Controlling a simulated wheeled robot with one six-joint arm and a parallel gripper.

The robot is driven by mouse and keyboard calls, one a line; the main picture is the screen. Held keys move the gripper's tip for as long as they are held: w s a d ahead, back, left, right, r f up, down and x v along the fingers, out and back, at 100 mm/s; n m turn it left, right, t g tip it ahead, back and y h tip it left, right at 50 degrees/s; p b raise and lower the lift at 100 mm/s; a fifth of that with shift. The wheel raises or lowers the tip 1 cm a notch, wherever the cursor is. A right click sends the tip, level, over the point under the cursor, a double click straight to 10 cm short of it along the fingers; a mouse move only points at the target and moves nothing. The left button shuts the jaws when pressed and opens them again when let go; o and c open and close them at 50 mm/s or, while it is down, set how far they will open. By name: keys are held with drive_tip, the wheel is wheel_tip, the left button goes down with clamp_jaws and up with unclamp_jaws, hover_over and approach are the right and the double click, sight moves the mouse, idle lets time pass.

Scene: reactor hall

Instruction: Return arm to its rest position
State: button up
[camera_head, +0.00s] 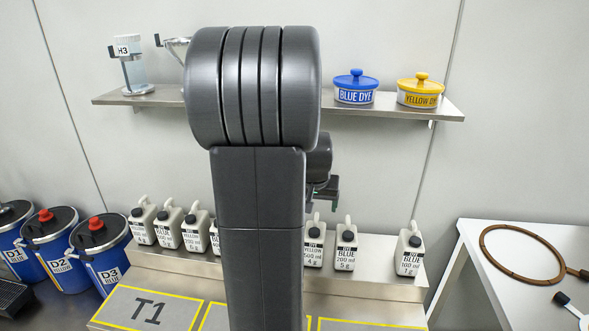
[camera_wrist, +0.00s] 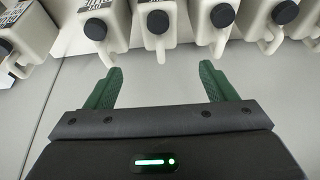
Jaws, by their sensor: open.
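My arm stands upright in the middle of the head view and hides part of the shelf and bench behind it. My gripper (camera_head: 325,190) shows only in part, to the right of the arm, above the row of white jugs. In the wrist view my gripper (camera_wrist: 162,85) has its two green fingers spread wide apart with nothing between them. Several white jugs with black caps, such as a middle jug (camera_wrist: 158,42), are beyond the fingertips.
A wall shelf (camera_head: 390,107) holds a blue dye tub (camera_head: 355,87), a yellow dye tub (camera_head: 420,91) and a beaker marked H3 (camera_head: 132,62). Labelled jugs, one at right (camera_head: 410,250), line the bench. Blue drums (camera_head: 100,255) stand left. A white table (camera_head: 490,240) with a brown ring (camera_head: 485,253) stands right.

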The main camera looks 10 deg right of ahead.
sight(315, 220)
drive_tip(key=x, duration=1.2)
drive_tip(key=shift+s+f, duration=0.1)
drive_tip(key=shift+s, duration=0.05)
drive_tip(key=shift+r, duration=0.25)
drive_tip(key=shift+f, duration=0.1)
